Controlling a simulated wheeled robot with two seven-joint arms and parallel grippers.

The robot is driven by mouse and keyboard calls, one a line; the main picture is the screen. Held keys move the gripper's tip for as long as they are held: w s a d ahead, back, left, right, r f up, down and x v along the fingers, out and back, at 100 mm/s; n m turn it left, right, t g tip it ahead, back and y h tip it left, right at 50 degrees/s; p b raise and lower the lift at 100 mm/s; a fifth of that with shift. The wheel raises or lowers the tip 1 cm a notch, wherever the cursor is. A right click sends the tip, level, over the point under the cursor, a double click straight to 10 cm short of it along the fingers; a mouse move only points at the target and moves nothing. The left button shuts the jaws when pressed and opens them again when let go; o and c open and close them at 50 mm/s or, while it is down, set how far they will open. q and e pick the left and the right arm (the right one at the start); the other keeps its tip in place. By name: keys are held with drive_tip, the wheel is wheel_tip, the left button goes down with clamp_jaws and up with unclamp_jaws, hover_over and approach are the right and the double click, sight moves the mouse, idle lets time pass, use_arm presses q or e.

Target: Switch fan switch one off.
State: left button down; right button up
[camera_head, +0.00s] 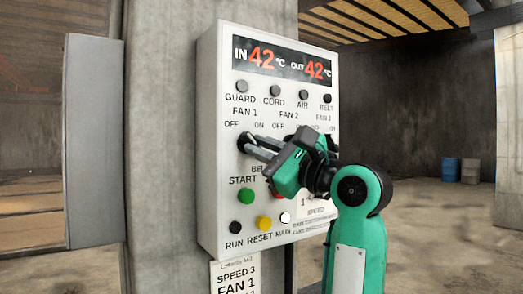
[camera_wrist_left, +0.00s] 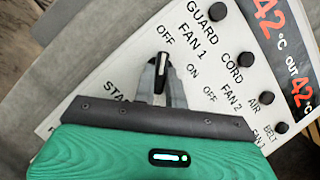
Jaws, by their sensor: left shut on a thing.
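The white control panel (camera_head: 212,170) hangs on a concrete pillar. The fan 1 switch (camera_wrist_left: 161,70) is a black knob with a white mark, below the FAN 1 label. In the left wrist view its mark points up toward OFF, with ON to its right. My left gripper (camera_head: 246,143) is shut on this knob, one grey finger on each side. The gripper (camera_wrist_left: 160,80) also shows in the left wrist view. In the head view the gripper and wrist cover the fan 2 switch and much of the fan 3 switch. My right gripper is not in view.
Lamps for guard (camera_head: 242,86), cord, air and belt sit above the switches. The green start button (camera_head: 246,196), yellow reset button (camera_head: 264,223) and white main lamp (camera_head: 285,217) are below my gripper. A grey cabinet edge (camera_head: 94,140) stands at left.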

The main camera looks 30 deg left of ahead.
use_arm(q)
drive_tip(key=c, duration=1.4)
unclamp_jaws()
drive_tip(key=shift+c, duration=0.2)
